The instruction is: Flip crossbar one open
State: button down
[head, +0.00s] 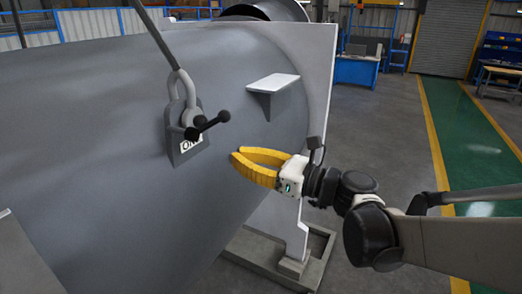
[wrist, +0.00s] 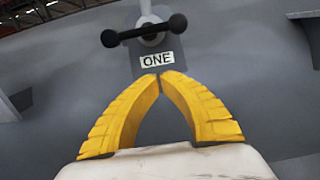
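Crossbar one is a short black bar with round knobs at both ends (head: 207,125). It sits on a grey bracket with a ring on the side of a big grey shell (head: 80,110). A label reading ONE (wrist: 157,60) is below the bar in the wrist view, where the crossbar (wrist: 148,30) lies nearly level. My gripper (head: 235,157) has yellow fingers and is to the right of and below the crossbar, apart from it. In the wrist view its fingertips (wrist: 160,76) meet just below the label, with nothing between them.
A small shelf-like plate (head: 273,83) sticks out of the shell above my gripper. A long grey rod (head: 153,35) rises from the bracket to the upper left. The shell's flat flange (head: 318,70) stands at right. Open floor (head: 405,145) lies beyond it.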

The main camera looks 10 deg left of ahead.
aim_at(212, 123)
jog(key=w+a+r+p, duration=0.2)
jog(key=a+r, duration=0.2)
jog(key=shift+a, duration=0.3)
jog(key=shift+w, duration=0.1)
jog(key=shift+r, duration=0.1)
